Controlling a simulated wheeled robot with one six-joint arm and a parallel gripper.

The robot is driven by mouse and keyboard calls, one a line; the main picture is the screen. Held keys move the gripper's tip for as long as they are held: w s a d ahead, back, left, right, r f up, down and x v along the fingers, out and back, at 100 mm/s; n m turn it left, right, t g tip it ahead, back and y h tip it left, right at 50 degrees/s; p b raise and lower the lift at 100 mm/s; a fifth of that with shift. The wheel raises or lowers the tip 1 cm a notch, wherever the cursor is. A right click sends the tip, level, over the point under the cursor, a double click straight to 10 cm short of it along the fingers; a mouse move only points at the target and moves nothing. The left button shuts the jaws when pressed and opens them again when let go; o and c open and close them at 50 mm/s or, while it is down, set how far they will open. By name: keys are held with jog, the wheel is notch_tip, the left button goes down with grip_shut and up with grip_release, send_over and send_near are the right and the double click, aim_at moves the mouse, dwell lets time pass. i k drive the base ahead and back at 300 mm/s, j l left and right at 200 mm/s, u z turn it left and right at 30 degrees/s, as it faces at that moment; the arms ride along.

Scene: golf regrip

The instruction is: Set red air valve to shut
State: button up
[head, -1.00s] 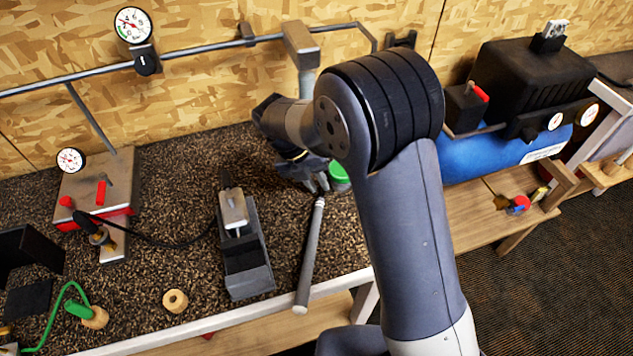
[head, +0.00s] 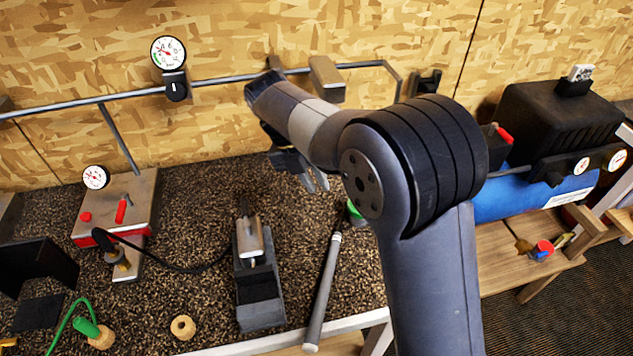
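Several red parts show, and I cannot tell for sure which is the air valve. A red lever (head: 121,211) stands upright on a steel-topped red box (head: 140,190) at the left, beside a small red knob (head: 86,217) and a gauge. My gripper (head: 315,181) is above the back middle of the bench, apart from all of these. Its two grey fingers point down and look empty. Their gap is too small to judge.
A grey-shafted club (head: 324,290) lies on the bench below my gripper, by a green lid (head: 355,212). A vise (head: 258,280) stands left of it. A pipe with a gauge (head: 168,53) runs along the wall. A blue tank (head: 510,197) is at the right.

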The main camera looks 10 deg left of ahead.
aim_at(121, 211)
jog(key=k+j, duration=0.15)
jog(key=j, duration=0.25)
jog(key=k+j, duration=0.1)
jog(key=j, duration=0.3)
jog(key=k+j+z, duration=0.1)
jog(key=j, duration=0.3)
jog(key=k+j, duration=0.2)
jog(key=j, duration=0.2)
